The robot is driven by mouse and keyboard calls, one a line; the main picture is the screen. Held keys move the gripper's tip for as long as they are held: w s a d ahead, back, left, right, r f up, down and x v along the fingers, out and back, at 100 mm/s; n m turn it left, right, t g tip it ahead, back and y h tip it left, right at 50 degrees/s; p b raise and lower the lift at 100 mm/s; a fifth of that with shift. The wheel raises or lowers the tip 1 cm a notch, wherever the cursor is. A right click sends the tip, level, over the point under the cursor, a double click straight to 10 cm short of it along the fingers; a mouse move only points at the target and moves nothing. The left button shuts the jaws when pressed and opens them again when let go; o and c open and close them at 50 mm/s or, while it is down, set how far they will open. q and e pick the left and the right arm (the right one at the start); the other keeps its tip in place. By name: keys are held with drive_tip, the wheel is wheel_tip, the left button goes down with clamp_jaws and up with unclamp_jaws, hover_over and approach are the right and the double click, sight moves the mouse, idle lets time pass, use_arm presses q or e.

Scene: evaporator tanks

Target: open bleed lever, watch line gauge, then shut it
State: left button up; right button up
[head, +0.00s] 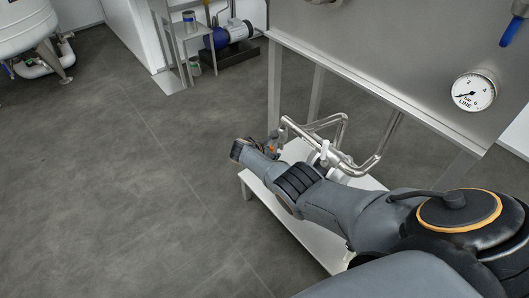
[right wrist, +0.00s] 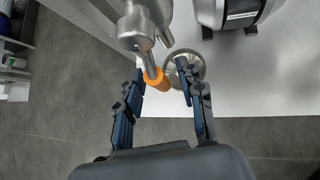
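The bleed lever (right wrist: 158,80) has an orange grip on a metal stem, hanging from a steel fitting (right wrist: 137,30) in the right wrist view. My right gripper (right wrist: 161,76) is open, with its blue fingers on either side of the orange grip; I cannot tell if they touch it. In the head view my right gripper (head: 272,147) is by the steel pipework, mostly hidden behind my wrist. The round white line gauge (head: 474,91) is on the steel panel at right; its dark needle points left, near the low end. My left gripper is out of view.
Bent steel pipes (head: 370,160) run above a white low table (head: 295,232). A blue-handled lever (head: 511,31) hangs at upper right. Open grey floor (head: 110,190) lies left.

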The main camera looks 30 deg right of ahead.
drive_tip(key=v, duration=1.1)
drive_tip(key=shift+s+a+r, duration=0.2)
idle(1.4)
